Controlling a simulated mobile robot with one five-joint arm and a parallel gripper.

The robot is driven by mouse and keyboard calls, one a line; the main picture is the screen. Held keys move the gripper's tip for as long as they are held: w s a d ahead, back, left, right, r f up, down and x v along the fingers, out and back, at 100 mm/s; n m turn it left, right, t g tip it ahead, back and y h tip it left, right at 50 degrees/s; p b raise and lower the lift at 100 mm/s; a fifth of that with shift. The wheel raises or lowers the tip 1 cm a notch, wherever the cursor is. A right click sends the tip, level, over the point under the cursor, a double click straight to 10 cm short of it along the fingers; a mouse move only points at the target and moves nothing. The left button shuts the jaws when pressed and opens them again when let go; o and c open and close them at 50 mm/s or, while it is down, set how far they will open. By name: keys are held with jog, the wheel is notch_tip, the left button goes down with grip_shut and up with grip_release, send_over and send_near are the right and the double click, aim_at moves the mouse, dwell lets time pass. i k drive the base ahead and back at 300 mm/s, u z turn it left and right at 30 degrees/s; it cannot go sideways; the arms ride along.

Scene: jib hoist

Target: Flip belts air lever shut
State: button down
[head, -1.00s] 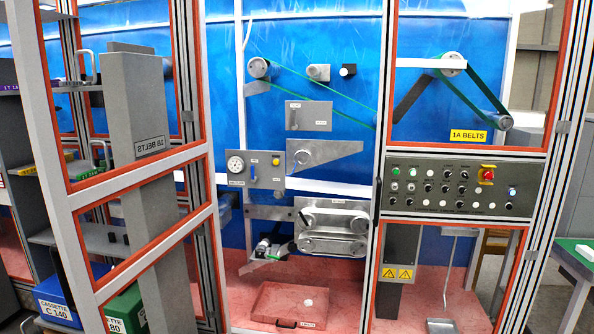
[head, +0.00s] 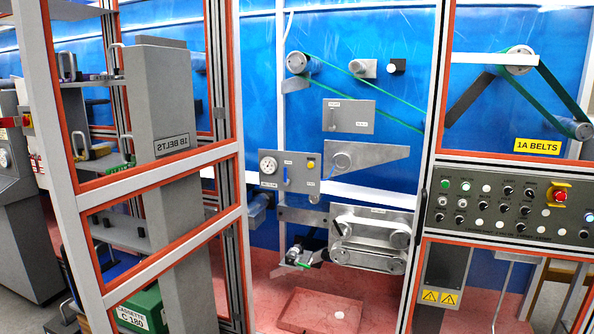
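A grey panel (head: 298,184) on the blue machine wall carries a round white gauge (head: 268,164), a small upright blue lever (head: 287,175) and a yellow button (head: 311,164). The small labels on it are too blurred to read, so I cannot confirm which control is the belts air lever. Above and right, another grey plate (head: 350,117) has a small dark handle (head: 332,120) at its left side. My gripper does not show in this view.
A control panel (head: 505,203) is right. A rollered belt unit (head: 370,237) and a reddish tray (head: 318,311) sit below the gauge panel.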

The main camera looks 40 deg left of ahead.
aim_at(287, 182)
jog(key=i, duration=1.6)
jog(key=u, duration=3.7)
jog(key=i, duration=1)
jog(key=z, duration=0.05)
